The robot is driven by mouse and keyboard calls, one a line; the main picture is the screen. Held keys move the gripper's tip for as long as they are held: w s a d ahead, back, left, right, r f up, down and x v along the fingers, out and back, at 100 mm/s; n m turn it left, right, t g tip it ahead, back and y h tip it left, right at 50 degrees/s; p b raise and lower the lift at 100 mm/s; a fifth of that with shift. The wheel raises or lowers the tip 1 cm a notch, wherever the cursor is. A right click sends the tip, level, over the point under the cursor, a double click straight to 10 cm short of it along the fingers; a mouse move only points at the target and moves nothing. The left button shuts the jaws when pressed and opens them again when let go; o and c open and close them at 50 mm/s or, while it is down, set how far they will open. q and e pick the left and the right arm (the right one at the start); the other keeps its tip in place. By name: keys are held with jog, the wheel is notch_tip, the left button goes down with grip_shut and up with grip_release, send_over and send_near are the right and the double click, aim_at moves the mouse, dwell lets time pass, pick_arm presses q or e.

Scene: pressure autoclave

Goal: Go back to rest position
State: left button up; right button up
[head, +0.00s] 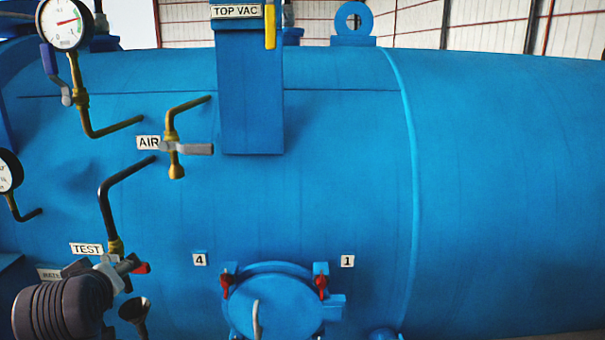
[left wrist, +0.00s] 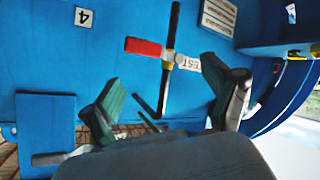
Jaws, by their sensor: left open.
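My left gripper (head: 120,268) is at the lower left in the head view, in front of the TEST valve pipe (head: 106,200). In the left wrist view its two fingers stand wide apart with nothing between their pads (left wrist: 168,88). The TEST valve's red handle (left wrist: 143,47) lies beyond the fingertips there; in the head view only a bit of red (head: 141,268) shows beside the gripper. I cannot tell whether a finger touches the valve. The TEST label (head: 87,249) is partly beside the gripper. My right gripper is not in view.
The blue autoclave (head: 500,180) fills the view. The AIR valve (head: 185,148), a pressure gauge (head: 62,25) and another gauge (head: 8,172) stick out at the left. A round hatch (head: 275,305) with red clamps is at bottom centre. The right side is bare.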

pick_arm(q)
jog(key=s+d+f+m+g+h, duration=0.1)
jog(key=s+d+f+m, duration=0.1)
jog(key=s+f, duration=0.35)
jog(key=s+d+f+m+g+h, duration=0.1)
jog(key=s+d+f+m+g, duration=0.15)
jog(key=f, duration=0.55)
jog(key=s+d+f+m+h, duration=0.1)
jog(key=s+d+f+m, duration=0.25)
jog(key=f, duration=0.35)
jog(key=s+d+f+m+g+h, duration=0.1)
jog(key=s+d+f+m+g, duration=0.15)
jog(key=s+f, duration=0.4)
jog(key=s+d+f+m+g+h, duration=0.1)
jog(key=s+d+f+g, duration=0.2)
jog(key=s, duration=0.6)
notch_tip(320, 180, down, 35)
jog(key=s+b, duration=0.2)
jog(key=b, duration=0.5)
jog(key=s+a+f+g+b, duration=0.1)
jog(key=s+a+f+b, duration=0.2)
jog(key=s+f, duration=1.3)
notch_tip(320, 180, down, 4)
jog(key=shift+s+r+b, duration=0.25)
jog(key=shift+b, duration=0.3)
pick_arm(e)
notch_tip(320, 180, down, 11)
